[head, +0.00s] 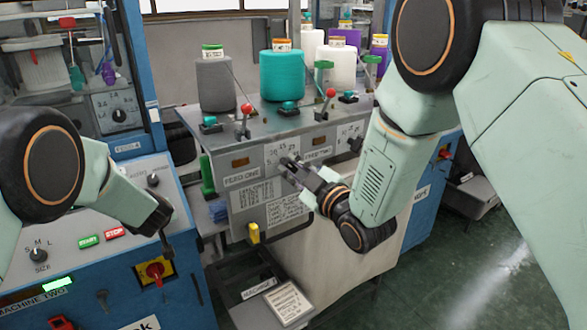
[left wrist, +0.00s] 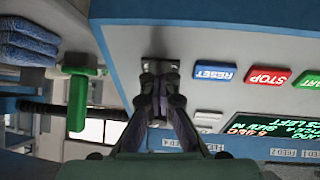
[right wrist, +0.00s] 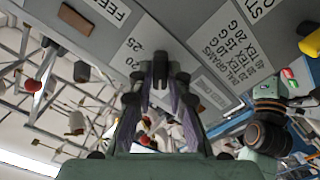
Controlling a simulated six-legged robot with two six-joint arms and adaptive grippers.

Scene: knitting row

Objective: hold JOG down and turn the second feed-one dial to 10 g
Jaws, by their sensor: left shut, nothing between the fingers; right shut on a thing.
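The feed-one panel (head: 242,196) is on the grey machine front in the middle of the head view. My right gripper (head: 288,166) is shut on the feed-one dial, in front of a white scale plate (head: 278,150). The fingers hide the dial and its pointer, so I cannot read its setting. In the right wrist view the plate (right wrist: 131,64) shows 20 and 25 beside my fingertips (right wrist: 160,68). My left gripper (head: 167,250) is shut and empty, pointing down at the blue machine's sloped panel. In the left wrist view its tips (left wrist: 158,80) meet a small dark fitting; I see no JOG label.
RESET (left wrist: 215,73), STOP (left wrist: 265,77) and START (left wrist: 309,82) buttons are close to my left fingertips. A red-and-yellow switch (head: 155,271) is on the blue front. Yarn cones, one teal (head: 282,76), stand above the feed panel. Green floor is open at the right.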

